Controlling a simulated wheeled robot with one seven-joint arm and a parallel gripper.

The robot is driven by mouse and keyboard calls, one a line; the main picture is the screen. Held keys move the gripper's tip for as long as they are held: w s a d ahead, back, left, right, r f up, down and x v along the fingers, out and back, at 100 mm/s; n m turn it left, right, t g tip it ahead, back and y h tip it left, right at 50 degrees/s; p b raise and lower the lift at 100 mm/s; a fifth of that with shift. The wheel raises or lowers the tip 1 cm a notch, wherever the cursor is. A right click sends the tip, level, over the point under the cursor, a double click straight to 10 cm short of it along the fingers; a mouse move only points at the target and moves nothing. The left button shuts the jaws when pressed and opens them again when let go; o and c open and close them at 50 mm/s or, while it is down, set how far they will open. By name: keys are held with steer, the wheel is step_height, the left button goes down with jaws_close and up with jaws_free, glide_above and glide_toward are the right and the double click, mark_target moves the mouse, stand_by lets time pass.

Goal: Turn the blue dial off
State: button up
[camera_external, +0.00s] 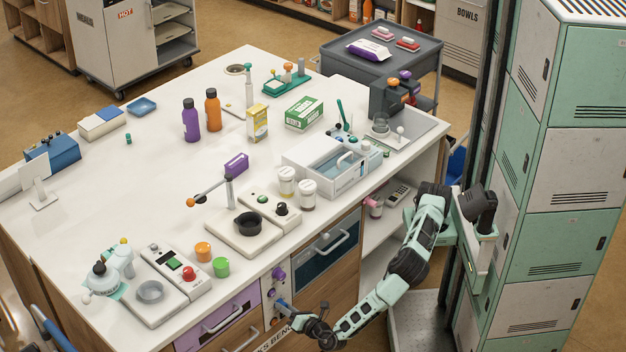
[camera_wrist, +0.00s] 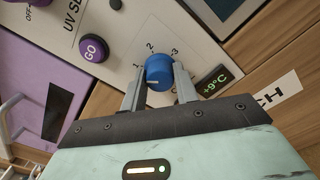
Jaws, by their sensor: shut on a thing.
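The blue dial (camera_wrist: 158,70) sits on a pale control panel (camera_wrist: 137,38) in the wrist view, with the numbers 1, 2 and 3 printed around its upper side. A short white mark shows on the lower part of its face. My gripper (camera_wrist: 158,86) is shut on the dial, one grey finger on each side. In the external view my gripper (camera_external: 287,305) reaches the narrow panel on the bench front; the dial is too small and covered to make out clearly there.
A purple GO button (camera_wrist: 93,48) and a small display reading +9°C (camera_wrist: 214,82) are near the dial. A purple drawer (camera_external: 220,314) is left of the panel, and a dark drawer with a handle (camera_external: 326,246) is to its right. The white worktop (camera_external: 110,195) above carries bottles and devices.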

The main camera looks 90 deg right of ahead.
steer(key=n+p, duration=0.3)
steer(key=n, duration=0.7)
steer(key=shift+f+n+p, duration=0.1)
steer(key=shift+n+p, duration=0.2)
steer(key=shift+n, duration=0.1)
stand_by(0.3)
steer(key=o, duration=1)
steer(key=v, duration=1.7)
steer(key=shift+s+a, duration=0.15)
steer(key=shift+s, duration=0.05)
